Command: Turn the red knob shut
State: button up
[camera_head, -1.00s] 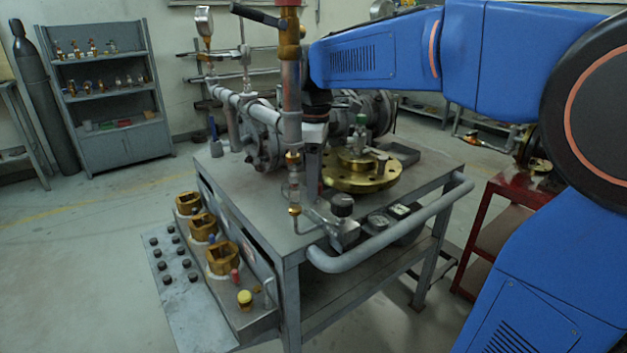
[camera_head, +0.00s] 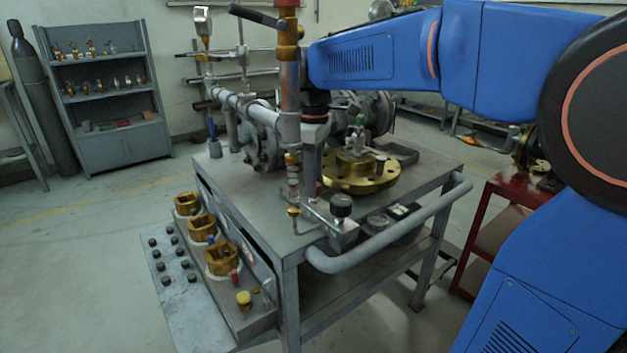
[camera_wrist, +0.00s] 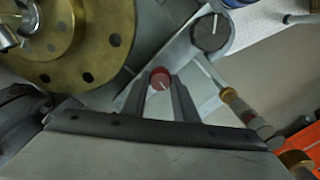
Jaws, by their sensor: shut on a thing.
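The red knob (camera_wrist: 160,79) is small and round with a pale pointer line, and shows at the middle of the wrist view. My gripper (camera_wrist: 161,76) has a finger on each side of it and is shut on it. The pointer line is tilted, leaning to the upper right. In the head view my gripper (camera_head: 313,180) reaches down behind the vertical pipe, and the fingertips and knob are mostly hidden there.
A black knob (camera_wrist: 210,32) sits close by on the same grey bracket. A brass flange (camera_head: 362,175) lies beside my gripper on the grey cart (camera_head: 240,190). A vertical pipe (camera_head: 290,120) stands just in front. A brass-ended fitting (camera_wrist: 240,105) lies right of the fingers.

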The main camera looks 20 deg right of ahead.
jog(key=m, duration=0.4)
jog(key=shift+m, duration=0.3)
jog(key=m, duration=0.3)
jog(key=shift+m, duration=0.3)
jog(key=m, duration=0.4)
jog(key=shift+d, duration=0.1)
jog(key=shift+m, duration=2.1)
jog(key=o, duration=1.1)
jog(key=shift+c, duration=0.2)
